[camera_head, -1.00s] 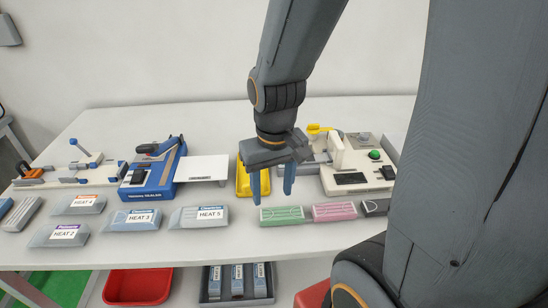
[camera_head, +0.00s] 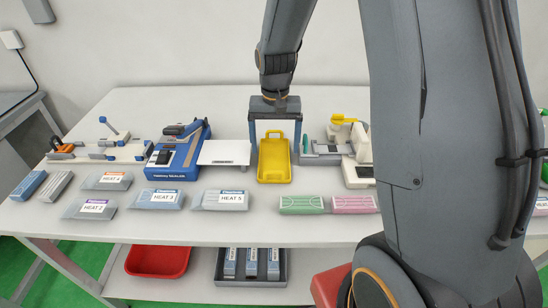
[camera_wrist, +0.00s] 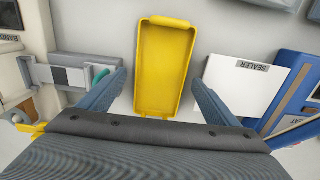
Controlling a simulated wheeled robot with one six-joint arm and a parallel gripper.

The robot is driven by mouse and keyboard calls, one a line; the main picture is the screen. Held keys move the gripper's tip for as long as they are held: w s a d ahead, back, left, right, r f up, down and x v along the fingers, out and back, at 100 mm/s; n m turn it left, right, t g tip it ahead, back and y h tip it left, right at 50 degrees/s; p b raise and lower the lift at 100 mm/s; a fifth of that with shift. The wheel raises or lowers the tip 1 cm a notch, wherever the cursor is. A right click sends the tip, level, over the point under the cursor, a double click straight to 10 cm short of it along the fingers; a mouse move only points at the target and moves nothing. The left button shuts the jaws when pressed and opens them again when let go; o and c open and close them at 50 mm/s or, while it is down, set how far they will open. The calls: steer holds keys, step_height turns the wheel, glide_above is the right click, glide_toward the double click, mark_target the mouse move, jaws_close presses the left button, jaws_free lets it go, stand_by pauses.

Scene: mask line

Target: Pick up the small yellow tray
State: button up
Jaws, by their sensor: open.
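The small yellow tray (camera_head: 274,161) lies on the white table, between the white plate of the blue sealer and the grey-and-white machine. It is empty, with a handle at its end. In the wrist view the tray (camera_wrist: 162,68) runs lengthwise between the two blue fingers. My gripper (camera_head: 274,140) is open and above the far part of the tray in the head view. In the wrist view my gripper (camera_wrist: 158,92) has one finger on each side of the tray, with gaps at both sides. How high the fingertips are is hard to tell.
The blue sealer (camera_head: 178,158) and its white plate (camera_head: 224,152) stand left of the tray. A grey-and-white machine (camera_head: 355,172) stands right. Labelled pouches (camera_head: 220,200), a green pack (camera_head: 301,204) and a pink pack (camera_head: 354,204) lie in front. A red bin (camera_head: 158,261) is below the table.

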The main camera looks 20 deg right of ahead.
mark_target(274, 162)
steer(key=shift+w+a+f+p, duration=0.1)
steer(key=shift+f+p, duration=0.45)
steer(key=shift+f, duration=1.5)
steer(key=c, duration=0.9)
steer(key=shift+r, duration=0.1)
